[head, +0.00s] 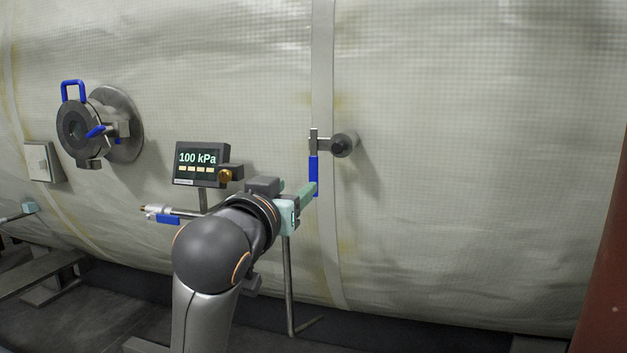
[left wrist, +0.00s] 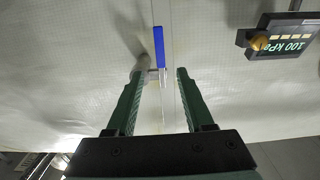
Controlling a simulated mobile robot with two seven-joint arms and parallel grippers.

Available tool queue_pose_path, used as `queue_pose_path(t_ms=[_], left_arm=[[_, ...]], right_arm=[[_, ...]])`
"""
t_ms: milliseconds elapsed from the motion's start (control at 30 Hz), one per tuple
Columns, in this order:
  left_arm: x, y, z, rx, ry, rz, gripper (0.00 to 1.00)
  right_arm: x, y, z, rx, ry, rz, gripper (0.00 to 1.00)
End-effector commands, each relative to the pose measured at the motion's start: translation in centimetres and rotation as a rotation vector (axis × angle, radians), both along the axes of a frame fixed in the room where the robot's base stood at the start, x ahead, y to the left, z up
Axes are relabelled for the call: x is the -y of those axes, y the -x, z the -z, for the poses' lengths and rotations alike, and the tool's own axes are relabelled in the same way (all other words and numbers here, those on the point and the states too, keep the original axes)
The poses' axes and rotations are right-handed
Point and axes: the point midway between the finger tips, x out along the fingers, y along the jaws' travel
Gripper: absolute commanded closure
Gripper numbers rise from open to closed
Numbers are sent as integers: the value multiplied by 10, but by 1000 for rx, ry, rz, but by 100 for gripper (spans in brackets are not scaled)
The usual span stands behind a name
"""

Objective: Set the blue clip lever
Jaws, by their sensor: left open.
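A blue lever (head: 314,172) hangs straight down from a metal valve stub (head: 343,144) on the pale quilted wall. My left gripper (head: 312,190) is open and empty, close to the lever's lower end in the head view. In the left wrist view the lever (left wrist: 159,47) shows just past and between the open fingertips (left wrist: 158,74); I cannot tell whether they touch it. Another small blue lever (head: 96,131) sits on a round dark clamp (head: 78,127) at the left. I cannot tell which lever the task calls the clip lever. My right gripper is not in view.
A gauge box (head: 199,164) reading 100 kPa, with a brass knob (head: 225,176), stands left of my gripper. Below it is a small valve with a blue handle (head: 168,220). A thin metal stand (head: 290,285) rises below my gripper. The wall right of the stub is clear.

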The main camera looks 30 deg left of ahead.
Motion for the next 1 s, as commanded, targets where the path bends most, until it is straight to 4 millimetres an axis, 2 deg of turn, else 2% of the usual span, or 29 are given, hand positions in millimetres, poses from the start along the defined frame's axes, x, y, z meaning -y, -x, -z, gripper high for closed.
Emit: queue_pose_path(t_ms=[167, 600, 800, 1000], left_arm=[[-5, -17, 0, -4, 2, -3, 48], [-25, -95, 0, -4, 1, -1, 48], [-30, -114, -1, -1, 0, 0, 48], [-31, -120, 0, 0, 0, 0, 48]], right_arm=[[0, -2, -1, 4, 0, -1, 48], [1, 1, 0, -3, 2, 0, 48], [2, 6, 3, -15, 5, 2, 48], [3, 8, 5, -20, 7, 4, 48]])
